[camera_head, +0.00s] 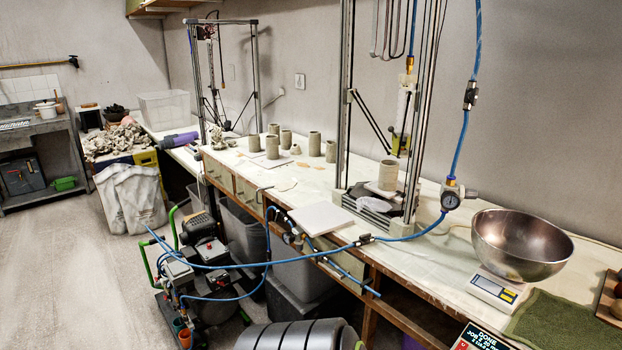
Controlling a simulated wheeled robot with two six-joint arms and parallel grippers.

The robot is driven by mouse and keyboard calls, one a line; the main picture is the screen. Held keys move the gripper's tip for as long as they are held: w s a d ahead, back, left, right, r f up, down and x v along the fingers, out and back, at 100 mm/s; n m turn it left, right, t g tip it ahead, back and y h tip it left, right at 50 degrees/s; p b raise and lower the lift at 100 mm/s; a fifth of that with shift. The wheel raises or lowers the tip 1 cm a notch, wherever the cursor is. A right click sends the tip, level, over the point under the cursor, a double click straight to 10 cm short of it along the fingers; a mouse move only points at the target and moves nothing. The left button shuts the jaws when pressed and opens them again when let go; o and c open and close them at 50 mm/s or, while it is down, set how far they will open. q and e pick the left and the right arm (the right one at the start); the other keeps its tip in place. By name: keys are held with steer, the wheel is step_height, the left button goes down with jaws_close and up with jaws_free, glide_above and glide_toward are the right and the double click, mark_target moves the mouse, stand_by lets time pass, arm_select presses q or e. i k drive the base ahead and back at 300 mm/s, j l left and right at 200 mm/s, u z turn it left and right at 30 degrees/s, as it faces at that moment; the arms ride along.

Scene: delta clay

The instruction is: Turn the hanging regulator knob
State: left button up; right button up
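A regulator with a round gauge (451,197) hangs on a blue hose (462,145) in front of the right-hand frame, above the table. A small grey part, perhaps its knob, sticks out to the right of the gauge; its exact shape is too small to tell. A second regulator-like fitting with a gauge (291,237) is at the table's front edge, joined to blue hoses.
A metal bowl (522,243) sits on a scale (494,289) at the right. A tall printer frame (345,100) holds a clay cylinder (388,175). Several clay cups stand farther back. A compressor (203,253) with blue hoses stands on the floor. Floor at the left is clear.

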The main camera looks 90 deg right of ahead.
mark_target(469, 193)
steer(key=k+z, duration=0.1)
steer(key=z, duration=3.35)
steer(key=k+l+u, duration=0.1)
steer(key=l+u, duration=0.3)
steer(key=l, duration=0.9)
